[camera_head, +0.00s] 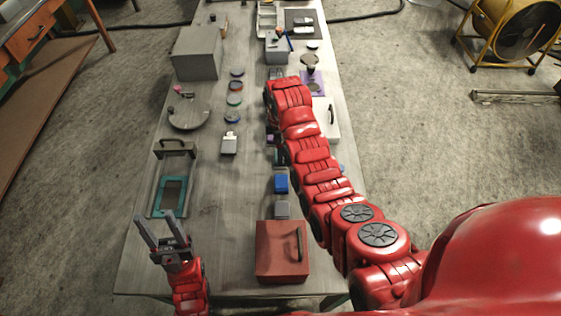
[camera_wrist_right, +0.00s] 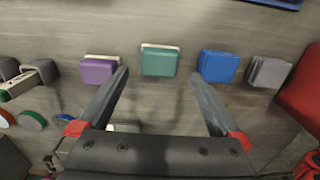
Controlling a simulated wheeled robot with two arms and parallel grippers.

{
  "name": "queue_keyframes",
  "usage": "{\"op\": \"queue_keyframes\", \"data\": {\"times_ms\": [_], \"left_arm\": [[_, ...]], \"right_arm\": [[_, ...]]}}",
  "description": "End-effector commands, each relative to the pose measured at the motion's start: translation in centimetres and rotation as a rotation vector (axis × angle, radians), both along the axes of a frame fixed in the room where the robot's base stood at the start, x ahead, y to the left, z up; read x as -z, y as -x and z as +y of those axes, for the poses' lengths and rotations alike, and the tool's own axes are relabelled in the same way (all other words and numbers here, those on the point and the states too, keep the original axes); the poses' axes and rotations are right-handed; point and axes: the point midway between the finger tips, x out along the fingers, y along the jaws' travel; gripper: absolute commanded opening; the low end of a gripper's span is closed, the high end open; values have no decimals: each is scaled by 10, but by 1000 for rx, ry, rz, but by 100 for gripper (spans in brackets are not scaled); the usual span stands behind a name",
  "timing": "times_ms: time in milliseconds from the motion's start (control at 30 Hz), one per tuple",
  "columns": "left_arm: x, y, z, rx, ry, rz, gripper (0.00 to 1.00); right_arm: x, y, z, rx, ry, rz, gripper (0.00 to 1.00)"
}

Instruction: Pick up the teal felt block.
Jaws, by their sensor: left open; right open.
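The teal felt block (camera_wrist_right: 160,60) lies on the grey table between a purple block (camera_wrist_right: 99,70) and a blue block (camera_wrist_right: 219,66) in the right wrist view. In the head view the teal block (camera_head: 278,157) shows only partly beside my right arm. My right gripper (camera_wrist_right: 160,76) is open and empty, its two fingers pointing towards the teal block, which appears between and just beyond the tips. Its height above the table is hard to tell. My left gripper (camera_head: 155,217) is open and empty at the table's front left.
A grey block (camera_wrist_right: 268,72) and a red box (camera_head: 282,250) continue the row. Left of it are a tray with a teal frame (camera_head: 173,193), a round plate (camera_head: 189,113) and a large grey box (camera_head: 197,53). The table's middle left has bare room.

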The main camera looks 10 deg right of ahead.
Motion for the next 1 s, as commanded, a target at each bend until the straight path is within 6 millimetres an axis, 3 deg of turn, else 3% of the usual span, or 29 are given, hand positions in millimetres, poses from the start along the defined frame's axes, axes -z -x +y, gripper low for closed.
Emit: {"op": "queue_keyframes", "data": {"times_ms": [167,333,600,900,1000], "left_arm": [[-13,0,0,0,0,0,50],[-30,0,0,0,0,0,50],[-35,0,0,0,0,0,50],[-35,0,0,0,0,0,50],[-35,0,0,0,0,0,50]], "right_arm": [[6,0,-1,0,1,2,100],[26,1,-2,0,0,4,100],[49,-1,-2,0,0,-2,100],[53,0,-2,0,0,-2,100],[53,0,-2,0,0,-2,86]]}}
